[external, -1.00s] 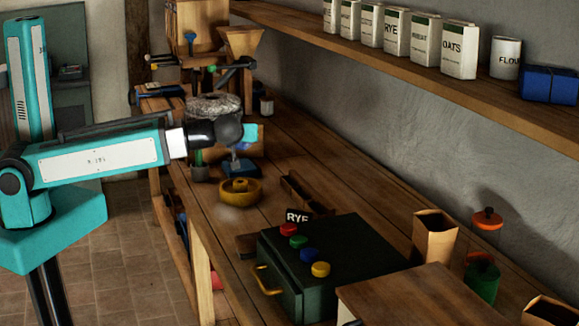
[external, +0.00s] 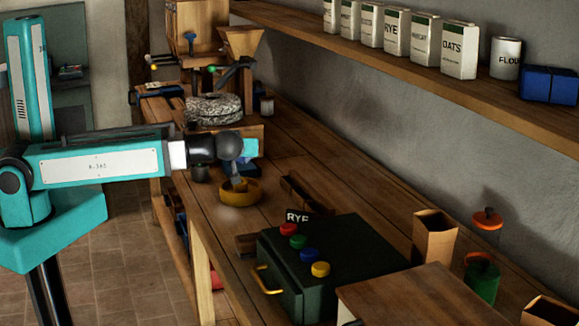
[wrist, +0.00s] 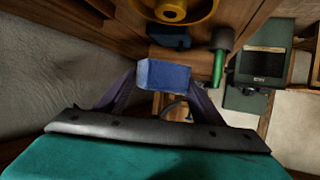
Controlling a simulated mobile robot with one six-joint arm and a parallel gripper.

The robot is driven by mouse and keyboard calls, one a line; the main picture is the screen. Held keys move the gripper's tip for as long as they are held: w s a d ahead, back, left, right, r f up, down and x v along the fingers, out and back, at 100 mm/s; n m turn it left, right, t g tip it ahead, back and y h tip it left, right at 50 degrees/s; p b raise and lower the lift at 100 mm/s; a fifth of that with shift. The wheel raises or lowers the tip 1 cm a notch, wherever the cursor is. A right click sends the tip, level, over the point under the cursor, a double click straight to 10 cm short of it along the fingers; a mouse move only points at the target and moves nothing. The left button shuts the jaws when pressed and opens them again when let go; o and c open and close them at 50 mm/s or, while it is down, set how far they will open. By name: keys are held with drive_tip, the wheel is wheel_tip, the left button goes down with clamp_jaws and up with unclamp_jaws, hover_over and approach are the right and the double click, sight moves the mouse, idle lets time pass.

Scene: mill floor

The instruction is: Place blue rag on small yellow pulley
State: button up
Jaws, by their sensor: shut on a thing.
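The yellow pulley (external: 241,196), a round wheel with a raised hub, lies on the workbench. It shows cut off at the top edge of the wrist view (wrist: 186,15). My gripper (external: 238,176) is low above the pulley's far side in the external view. In the wrist view the fingers are shut on the blue rag (wrist: 163,76), a folded block of cloth. The rag is hard to make out in the external view. I cannot tell whether the rag or fingers touch the pulley.
A dark blue object (wrist: 168,38) lies on the bench beside the pulley, and a green-handled tool (wrist: 219,65) is near it. A millstone (external: 212,110) stands behind. A dark green box (external: 340,246) with coloured knobs and a RYE sign (external: 297,216) are in front.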

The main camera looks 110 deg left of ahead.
sight(240, 160)
drive_tip(key=shift+f+p, duration=0.3)
drive_tip(key=shift+f, duration=1.25)
drive_tip(key=shift+f, duration=0.15)
drive_tip(key=shift+f+p, duration=0.45)
drive_tip(key=shift+f, duration=1.2)
drive_tip(key=shift+f, duration=0.15)
drive_tip(key=o, duration=1)
drive_tip(key=shift+o, duration=0.2)
drive_tip(key=shift+r, duration=0.25)
drive_tip(key=shift+w+d, duration=0.15)
drive_tip(key=shift+d, duration=0.2)
drive_tip(key=b+v, duration=0.3)
drive_tip(key=v, duration=0.8)
drive_tip(key=shift+d, duration=0.15)
